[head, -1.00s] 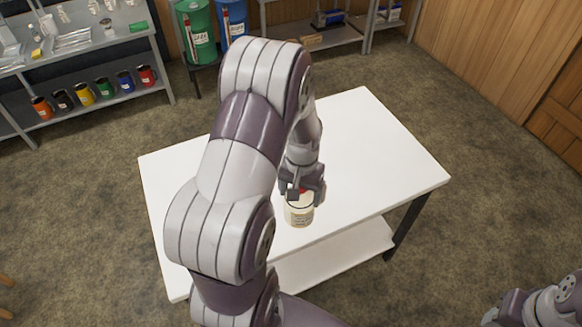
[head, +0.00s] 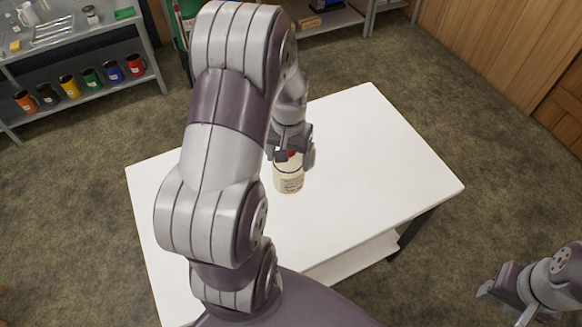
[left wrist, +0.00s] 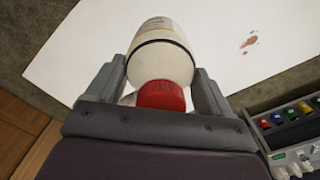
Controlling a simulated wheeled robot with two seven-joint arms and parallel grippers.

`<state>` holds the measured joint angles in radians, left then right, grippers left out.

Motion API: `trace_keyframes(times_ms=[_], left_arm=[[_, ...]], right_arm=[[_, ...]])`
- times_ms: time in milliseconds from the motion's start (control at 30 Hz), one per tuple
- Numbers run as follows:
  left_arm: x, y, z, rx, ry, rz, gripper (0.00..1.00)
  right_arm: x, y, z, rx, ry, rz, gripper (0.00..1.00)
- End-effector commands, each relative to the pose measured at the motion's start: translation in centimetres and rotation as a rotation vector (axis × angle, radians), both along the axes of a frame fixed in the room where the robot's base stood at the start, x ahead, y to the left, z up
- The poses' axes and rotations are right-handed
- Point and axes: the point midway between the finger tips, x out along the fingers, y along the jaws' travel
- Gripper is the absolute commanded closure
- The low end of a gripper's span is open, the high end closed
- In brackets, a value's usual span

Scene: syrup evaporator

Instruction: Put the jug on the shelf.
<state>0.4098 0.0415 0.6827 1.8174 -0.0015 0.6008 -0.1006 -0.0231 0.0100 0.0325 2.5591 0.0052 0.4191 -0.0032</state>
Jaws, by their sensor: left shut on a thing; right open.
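The jug (head: 289,181) is cream coloured with a label and a red cap. My left gripper (head: 293,152) is shut on its upper part from above. In the left wrist view the jug (left wrist: 162,55) lies between the two fingers, with the red cap nearest the palm. The jug shows over the white table top (head: 370,150); I cannot tell whether it touches it. My right gripper (head: 502,303) is open and empty at the lower right, away from the table. A grey metal shelf unit (head: 95,95) stands at the upper left.
Several coloured mugs (head: 91,78) line the unit's lower board; small items crowd the board above. The table has a white lower shelf (head: 355,258), mostly hidden. A reddish stain (left wrist: 249,42) marks the table top. Bare floor lies between table and unit.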

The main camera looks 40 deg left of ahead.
Motion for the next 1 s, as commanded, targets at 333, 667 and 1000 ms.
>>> trace_keyframes(times_ms=[333,667,1000], left_arm=[[-0.1,0.0,-7.1,-0.001,0.002,0.000,0.64],[1.2,1.0,-10.4,-0.002,0.005,0.002,0.64],[8.1,6.5,-15.5,-0.001,0.004,0.001,0.64]], right_arm=[[-0.1,0.0,-7.1,0.000,0.003,0.000,0.57],[-0.1,0.0,-9.0,0.000,0.003,0.000,0.57],[-0.1,0.0,-6.9,0.000,0.003,0.000,0.57]])
